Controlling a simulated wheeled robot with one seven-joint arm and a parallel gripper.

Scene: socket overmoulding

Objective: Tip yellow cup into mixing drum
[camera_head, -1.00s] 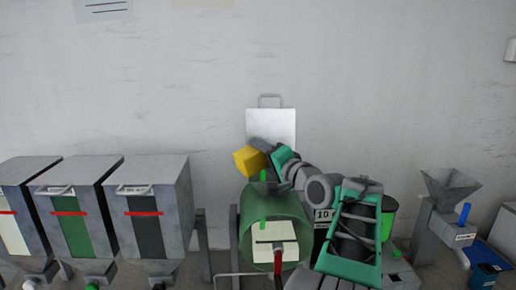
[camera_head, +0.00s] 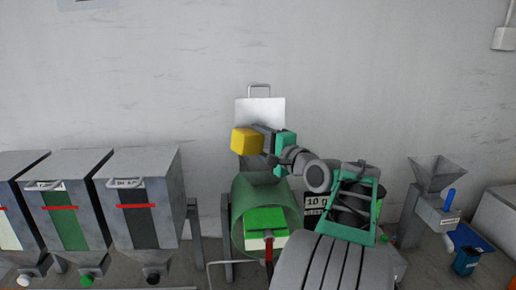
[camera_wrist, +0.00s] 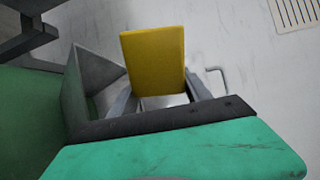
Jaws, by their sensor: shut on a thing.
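The yellow cup (camera_head: 246,141) is held above the green mixing drum (camera_head: 290,190), over its grey inlet (camera_head: 250,163). It looks nearly upright; its inside is hidden. My gripper (camera_head: 264,135) comes from the right and is shut on the cup. In the wrist view the cup (camera_wrist: 155,62) sits between the two grey fingers of my gripper (camera_wrist: 158,98), with the grey inlet (camera_wrist: 88,85) and green drum (camera_wrist: 25,125) to its left.
A raised metal lid (camera_head: 268,110) with a handle stands behind the cup, close to the wall. Grey bins (camera_head: 142,200) stand to the left. A grey hopper machine (camera_head: 434,185) and a blue container (camera_head: 467,262) are at the right. The wall above is clear.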

